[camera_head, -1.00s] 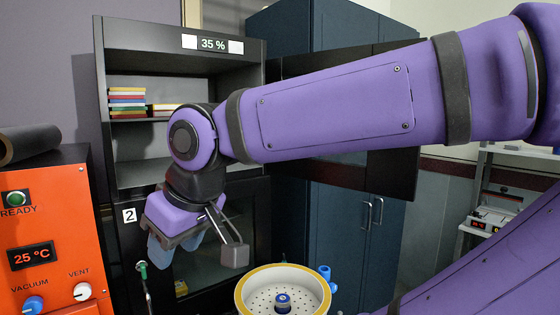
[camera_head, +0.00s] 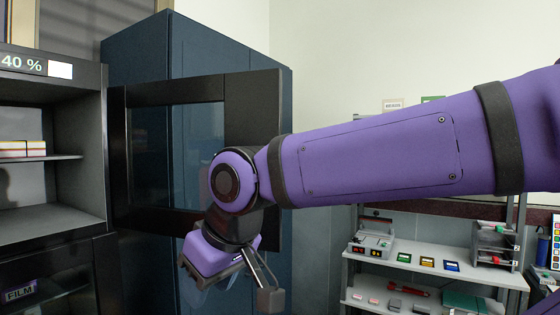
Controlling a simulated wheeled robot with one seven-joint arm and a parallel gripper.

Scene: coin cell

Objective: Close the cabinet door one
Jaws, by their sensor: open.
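The cabinet's upper door (camera_head: 118,150), a black frame with a glass pane, stands wide open, swung out to the right of the black cabinet (camera_head: 95,95). I cannot read a number one on it. The open upper compartment shows a shelf (camera_head: 50,158) with a stack of boxes (camera_head: 22,149). My gripper (camera_head: 235,290) hangs in front of the door's lower right part, pointing down. Its jaws are open and nothing shows between them. I cannot tell whether it touches the door. My arm hides part of the door's right edge.
A dark blue cabinet (camera_head: 140,50) stands behind the open door. A grey shelf rack (camera_head: 480,275) with small devices and coloured pieces is at the right. The lower glass door (camera_head: 95,275) of the black cabinet, at the lower left, appears shut.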

